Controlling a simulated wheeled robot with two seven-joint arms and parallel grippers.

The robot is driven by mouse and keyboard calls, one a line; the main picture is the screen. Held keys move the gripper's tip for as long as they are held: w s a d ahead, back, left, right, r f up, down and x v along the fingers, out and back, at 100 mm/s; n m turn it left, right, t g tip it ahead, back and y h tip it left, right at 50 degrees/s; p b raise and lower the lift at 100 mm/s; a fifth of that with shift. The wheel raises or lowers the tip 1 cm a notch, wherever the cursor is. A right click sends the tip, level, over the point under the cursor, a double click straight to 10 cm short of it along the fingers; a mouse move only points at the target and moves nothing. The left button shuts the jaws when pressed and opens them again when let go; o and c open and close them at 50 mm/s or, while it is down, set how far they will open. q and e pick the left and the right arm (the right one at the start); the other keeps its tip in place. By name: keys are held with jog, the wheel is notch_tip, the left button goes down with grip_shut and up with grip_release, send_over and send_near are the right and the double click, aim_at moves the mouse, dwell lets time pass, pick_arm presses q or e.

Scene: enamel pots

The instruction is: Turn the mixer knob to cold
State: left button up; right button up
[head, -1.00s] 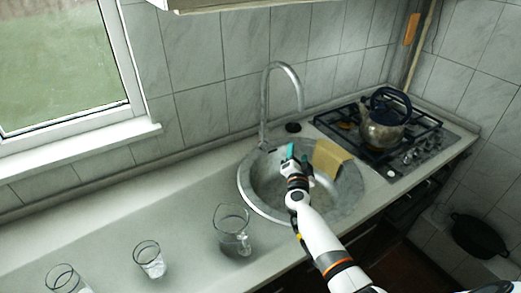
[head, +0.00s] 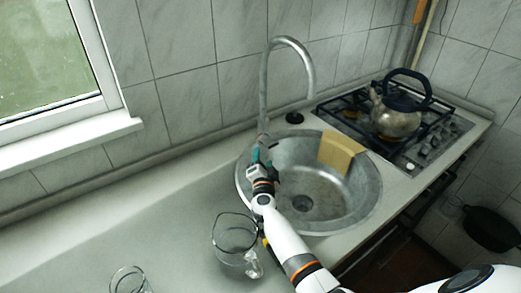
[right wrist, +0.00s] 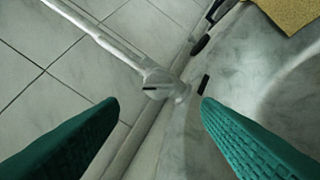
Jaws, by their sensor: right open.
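The mixer is a grey metal tap with a tall curved spout (head: 264,95) at the back left rim of the sink. Its round knob (right wrist: 157,83) shows in the right wrist view with a short dark mark on it. My right gripper (head: 260,156) is at the tap's base and hides part of it in the head view. In the right wrist view its teal fingers (right wrist: 158,103) are open and empty, with the knob in the gap just ahead of the tips. I see no contact. My left gripper is not in view.
The round metal sink (head: 355,208) lies right of my gripper, with a yellow cloth (head: 341,150) over its back rim. A kettle (head: 397,118) stands on the hob (head: 455,128). A glass jug (head: 232,238) and a glass (head: 128,281) stand on the counter (head: 120,220).

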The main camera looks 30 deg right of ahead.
aim_at(263, 145)
jog(key=b+x, duration=0.2)
jog(key=x, duration=0.5)
jog(key=shift+d+r, duration=0.15)
jog(key=shift+c, duration=0.6)
jog(key=c, duration=0.9)
